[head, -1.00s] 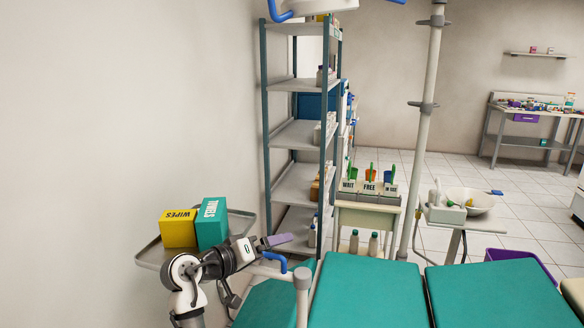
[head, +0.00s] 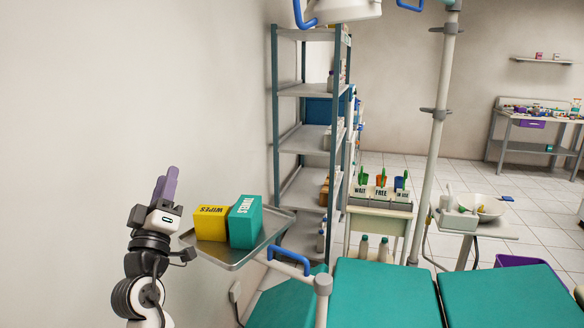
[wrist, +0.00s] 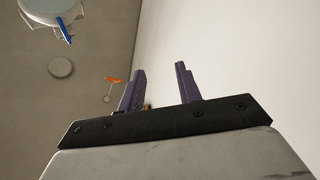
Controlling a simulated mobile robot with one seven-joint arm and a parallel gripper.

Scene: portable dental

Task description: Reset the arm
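My arm is at the lower left of the head view, bent upward. My gripper (head: 166,187) points up with its purple fingers against the white wall, left of the tray. In the wrist view my gripper (wrist: 160,90) has its two fingers apart with nothing between them. The wall and ceiling lie behind the fingers there.
A metal tray (head: 238,264) close to my arm holds a yellow wipes box (head: 211,224) and a teal towels box (head: 245,222). A blue-handled rail (head: 288,260) and a teal dental chair (head: 383,290) stand to the right. A tall shelf (head: 305,140) is behind.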

